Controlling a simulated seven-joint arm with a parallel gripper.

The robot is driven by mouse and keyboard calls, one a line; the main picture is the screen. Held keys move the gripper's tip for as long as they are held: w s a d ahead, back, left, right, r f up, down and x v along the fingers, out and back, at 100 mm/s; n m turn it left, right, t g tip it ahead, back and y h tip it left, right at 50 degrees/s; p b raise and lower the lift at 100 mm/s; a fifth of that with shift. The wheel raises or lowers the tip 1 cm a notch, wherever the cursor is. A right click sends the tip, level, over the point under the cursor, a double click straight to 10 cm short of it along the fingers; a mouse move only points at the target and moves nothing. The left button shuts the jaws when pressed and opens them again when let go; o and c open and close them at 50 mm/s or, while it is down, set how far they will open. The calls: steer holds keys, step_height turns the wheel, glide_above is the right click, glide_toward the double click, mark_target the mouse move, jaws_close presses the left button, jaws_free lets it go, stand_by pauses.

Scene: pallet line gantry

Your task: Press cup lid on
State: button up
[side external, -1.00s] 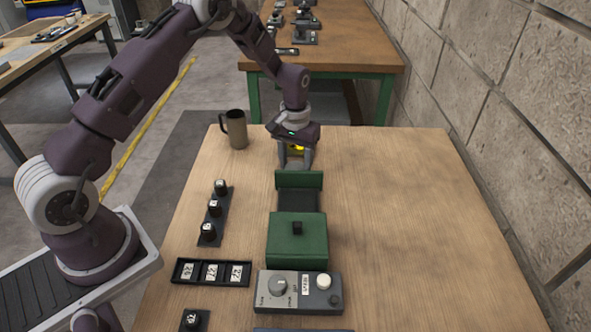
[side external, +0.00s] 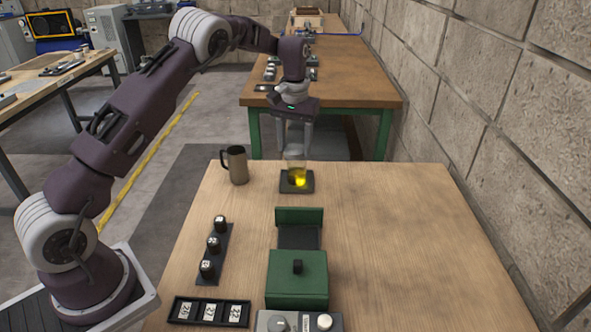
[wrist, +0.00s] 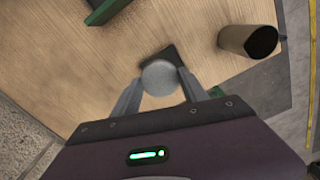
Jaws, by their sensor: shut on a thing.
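A clear cup (side external: 296,175) with yellow contents stands upright on a small dark square pad in the side view. My gripper (side external: 295,152) points down at the cup's top, its two fingertips level with the upper rim. In the wrist view, a round grey lid (wrist: 160,77) sits between the fingertips, and my gripper (wrist: 160,80) is shut on it. The lid hides the cup there. I cannot tell whether the lid touches the rim.
A brown-grey mug (side external: 237,165) stands left of the cup and also shows in the wrist view (wrist: 240,40). A green box (side external: 297,280) with a green upright plate (side external: 299,217) stands nearer the camera. A knob rack (side external: 213,250) is at left. The table's right side is clear.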

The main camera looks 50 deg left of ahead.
mark_target(297, 152)
steer(key=shift+m, duration=0.3)
steer(key=shift+w+a+f, duration=0.35)
steer(key=shift+w+f, duration=0.1)
steer(key=shift+f, duration=0.3)
steer(key=shift+w+a+f, duration=0.3)
steer(key=shift+w+f, duration=0.15)
steer(key=shift+f, duration=0.35)
steer(key=shift+w+a+f, duration=0.35)
steer(key=shift+w+f, duration=0.1)
steer(key=shift+f, duration=0.3)
steer(key=shift+f, duration=0.15)
stand_by(0.3)
steer(key=o, duration=1.9)
steer(key=shift+r, duration=3.55)
